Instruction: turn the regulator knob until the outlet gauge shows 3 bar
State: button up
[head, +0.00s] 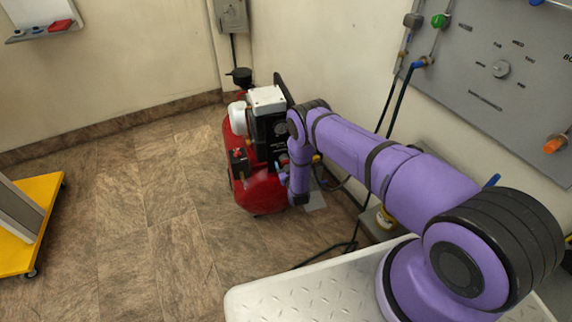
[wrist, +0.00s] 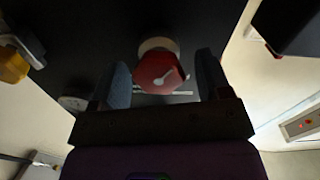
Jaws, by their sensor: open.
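The red regulator knob (wrist: 158,74), with a pale pointer-like mark on its face, sits on a pale round collar against a dark panel (wrist: 85,45). My gripper (wrist: 162,64) is open, one finger on each side of the knob in the wrist view, with a visible gap on both sides. A round grey-white part (wrist: 72,103), perhaps a gauge edge-on, lies left of the left finger; no reading shows. In the head view my arm reaches to the red compressor (head: 262,193); its fingers cannot be made out there. A small round dial (head: 280,128) shows on its dark panel, too small to read.
A grey wall panel (head: 478,103) with a selector knob and coloured fittings is at right. Dark hoses (head: 399,103) hang from it towards the floor. A yellow cart (head: 40,190) stands at left. The tiled floor (head: 150,200) between cart and compressor is clear.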

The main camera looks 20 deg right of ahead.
jog(key=c, duration=0.9)
jog(key=shift+c, duration=0.2)
jog(key=shift+n, duration=0.4)
jog(key=n, duration=0.3)
jog(key=shift+a+f+n, duration=0.1)
jog(key=shift+a+n, duration=0.05)
jog(key=shift+n, duration=0.25)
jog(key=n, duration=0.4)
jog(key=shift+f+n, duration=0.1)
jog(key=shift+n, duration=0.2)
jog(key=o, duration=0.9)
jog(key=shift+o, duration=0.2)
